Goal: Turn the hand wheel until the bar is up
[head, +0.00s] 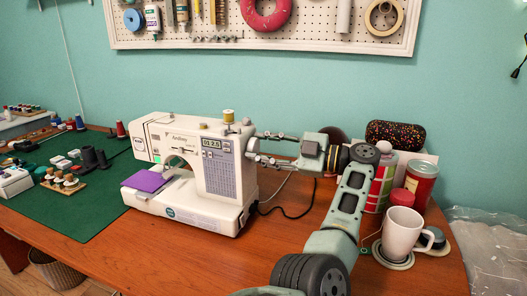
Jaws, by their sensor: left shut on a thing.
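A white sewing machine (221,178) stands on the wooden table, its needle end to the left and its hand-wheel end to the right. My left gripper (256,147) reaches in from the right, its two fingers one above the other at the machine's right end. It is shut on the hand wheel, which is mostly hidden by the fingers and the machine body. The needle bar is at the left end above a purple cloth (148,181); it is too small to tell whether it is up or down. My right gripper is out of view.
A green mat (75,190) with several spools and small items covers the left. The front middle of the table (150,255) is clear.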

